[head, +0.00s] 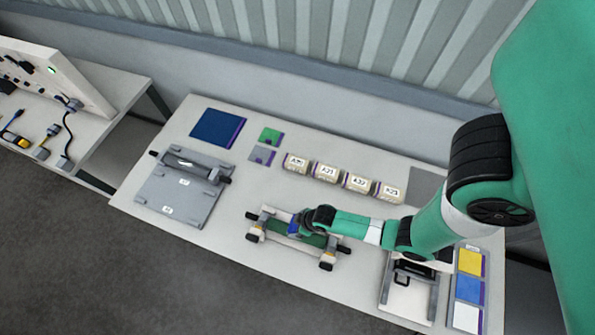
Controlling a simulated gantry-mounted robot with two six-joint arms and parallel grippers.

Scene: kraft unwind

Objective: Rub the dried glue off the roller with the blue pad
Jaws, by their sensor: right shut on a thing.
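The roller (314,241) is a dark green cylinder lying in a low pale stand with black feet, on the front middle of the white table in the head view. My right gripper (297,226) reaches in from the right and is over the left part of the roller. It is shut on the blue pad (292,228), a small patch of which shows under the fingers. The pad is at or just above the roller's surface; I cannot tell if they touch. Dried glue is too small to make out. My left gripper is not in view.
A grey fixture (180,192) stands at the left of the table (215,240), near a dark blue mat (217,128). Several labelled rolls (325,171) line the back. A pale board with a black handle (407,295) and yellow (470,262), blue (469,288) and white squares lie at the right.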

